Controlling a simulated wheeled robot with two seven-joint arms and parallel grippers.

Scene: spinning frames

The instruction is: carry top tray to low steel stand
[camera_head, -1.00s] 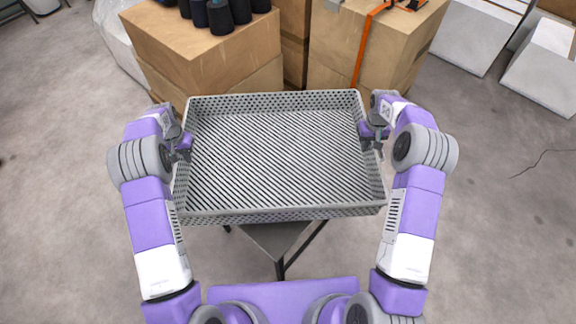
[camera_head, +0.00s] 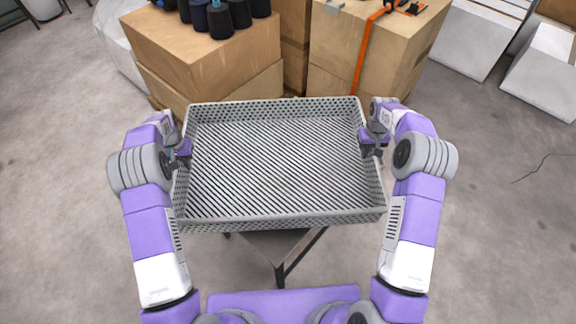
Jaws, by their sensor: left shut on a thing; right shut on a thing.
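The tray (camera_head: 278,222) is a grey, empty, perforated basket with a slatted floor, held level between my two arms in the head view. My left gripper (camera_head: 184,150) is shut on its left wall. My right gripper (camera_head: 368,142) is shut on its right wall. Below the tray's near edge shows part of a dark grey steel stand (camera_head: 277,245) with thin black legs; the tray hides the rest of it. I cannot tell whether the tray touches the stand.
Cardboard boxes stand just beyond the tray, a left one (camera_head: 205,60) with several dark bobbins (camera_head: 222,22) on top and a right one (camera_head: 385,55) with an orange strap (camera_head: 362,50). White blocks (camera_head: 540,80) lie at the far right. Concrete floor is clear on both sides.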

